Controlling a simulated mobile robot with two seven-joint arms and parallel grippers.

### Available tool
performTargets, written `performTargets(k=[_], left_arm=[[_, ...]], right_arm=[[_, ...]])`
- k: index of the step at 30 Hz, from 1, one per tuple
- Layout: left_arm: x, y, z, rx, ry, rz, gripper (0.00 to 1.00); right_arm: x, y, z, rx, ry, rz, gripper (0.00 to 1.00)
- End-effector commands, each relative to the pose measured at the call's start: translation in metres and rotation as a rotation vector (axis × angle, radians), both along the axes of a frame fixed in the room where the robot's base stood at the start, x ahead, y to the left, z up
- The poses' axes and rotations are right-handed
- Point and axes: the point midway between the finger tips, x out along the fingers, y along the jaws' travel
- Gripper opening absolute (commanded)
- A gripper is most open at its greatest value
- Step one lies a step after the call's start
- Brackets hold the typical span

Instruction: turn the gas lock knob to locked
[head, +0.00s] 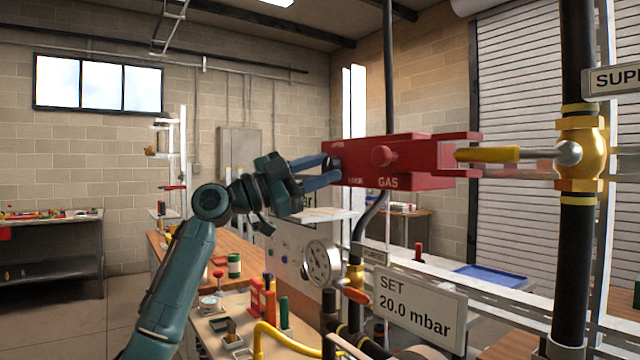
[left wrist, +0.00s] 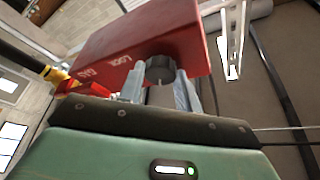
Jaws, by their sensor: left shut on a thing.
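The dark round gas lock knob (left wrist: 160,71) sits on the end face of the box. My left gripper (head: 329,171) comes in from the left, and its two fingers (left wrist: 162,82) are shut on the knob, one on each side. In the head view the fingers partly hide the knob. The knob's exact pointer angle is hard to read. My right gripper is not in view.
A yellow-handled brass valve (head: 582,150) on a black pipe stands right of the box. Below are a pressure gauge (head: 321,262), a "SET 20.0 mbar" sign (head: 421,309) and a cluttered wooden bench (head: 217,322). Air around the left forearm looks clear.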

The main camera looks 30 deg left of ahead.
Motion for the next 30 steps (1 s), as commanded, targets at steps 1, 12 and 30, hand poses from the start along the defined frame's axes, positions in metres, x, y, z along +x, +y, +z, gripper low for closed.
performTargets(k=[1, 12, 30], left_arm=[[0.000, 0.000, 0.000, 0.039, -0.016, -0.003, 0.11], [0.001, 0.001, 0.004, 0.366, -0.149, -0.003, 0.11], [0.001, 0.002, 0.007, 0.814, -0.334, -0.001, 0.11]], right_arm=[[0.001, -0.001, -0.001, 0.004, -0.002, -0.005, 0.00], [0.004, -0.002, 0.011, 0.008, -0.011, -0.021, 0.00], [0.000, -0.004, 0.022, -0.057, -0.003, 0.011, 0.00]])
